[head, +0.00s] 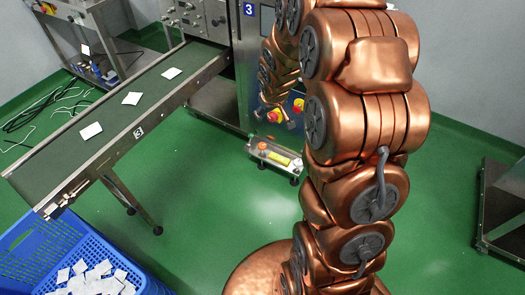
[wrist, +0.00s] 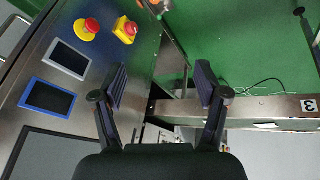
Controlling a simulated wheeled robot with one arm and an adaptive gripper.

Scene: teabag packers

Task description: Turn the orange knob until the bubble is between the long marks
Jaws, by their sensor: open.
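The orange knob (head: 262,146) stands on a low metal base (head: 275,156) at the foot of the machine, in the middle of the head view. A yellow level vial (head: 280,158) lies beside it; its bubble and marks are too small to tell. My gripper (wrist: 161,82) shows in the wrist view with its two dark fingers spread and nothing between them. In that view it points at the machine's edge and the green floor, apart from any object. The knob cannot be made out clearly in the wrist view. My copper arm covers part of the machine in the head view.
Red emergency buttons on yellow mounts (wrist: 88,28) sit on the machine's panel, near the knob in the head view. A conveyor (head: 110,120) carrying white packets runs left. A blue crate (head: 60,255) of packets stands lower left. Green floor (head: 220,215) is free before the base.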

